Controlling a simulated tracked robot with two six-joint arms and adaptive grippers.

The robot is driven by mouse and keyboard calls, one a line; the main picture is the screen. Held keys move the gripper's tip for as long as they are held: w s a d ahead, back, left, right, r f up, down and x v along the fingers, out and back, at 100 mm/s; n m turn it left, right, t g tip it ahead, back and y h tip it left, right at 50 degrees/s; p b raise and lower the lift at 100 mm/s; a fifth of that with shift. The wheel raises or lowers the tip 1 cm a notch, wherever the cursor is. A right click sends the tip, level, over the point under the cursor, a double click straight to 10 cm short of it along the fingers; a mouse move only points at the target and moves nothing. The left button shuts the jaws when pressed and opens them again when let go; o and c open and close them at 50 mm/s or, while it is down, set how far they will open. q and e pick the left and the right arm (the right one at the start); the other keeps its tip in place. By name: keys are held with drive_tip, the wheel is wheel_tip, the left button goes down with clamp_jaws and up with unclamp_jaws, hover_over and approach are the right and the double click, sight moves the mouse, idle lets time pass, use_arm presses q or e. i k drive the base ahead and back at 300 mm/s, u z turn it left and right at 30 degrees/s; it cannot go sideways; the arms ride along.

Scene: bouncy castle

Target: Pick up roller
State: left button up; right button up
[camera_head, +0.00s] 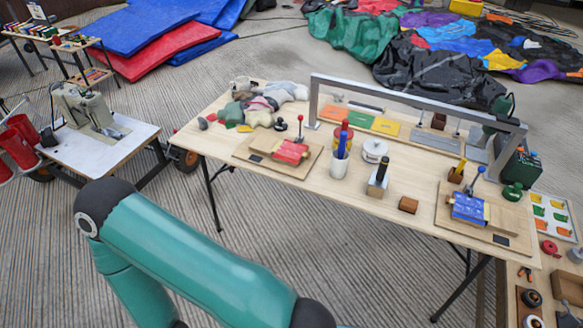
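I cannot make out a roller for certain. Two tools stand in small holders on the wooden table (236,119): one in a dark block (378,186), and one in a brown wooden block (456,174) farther right. Either may be the roller; they are too small to tell. Near them are a white cup (339,165) with a blue-handled item upright in it and a white spool (374,150). One of my teal arms crosses the bottom left foreground, in front of the table. Neither gripper shows in the view.
Boards with a red patch (290,151) and a blue patch (468,207) lie on the table. A grey metal frame (420,95) spans its back. A sewing machine (85,106) stands on a cart at left. A side table (541,276) stands at right.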

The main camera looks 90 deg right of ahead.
sight(380, 179)
drive_tip(key=u, duration=0.3)
drive_tip(key=i, duration=0.6)
drive_tip(key=z, duration=1.55)
drive_tip(key=i, duration=0.2)
drive_tip(key=z, duration=1.9)
drive_tip(key=k, duration=0.6)
drive_tip(key=z, duration=0.4)
drive_tip(key=i, duration=1.6)
drive_tip(key=u, duration=0.3)
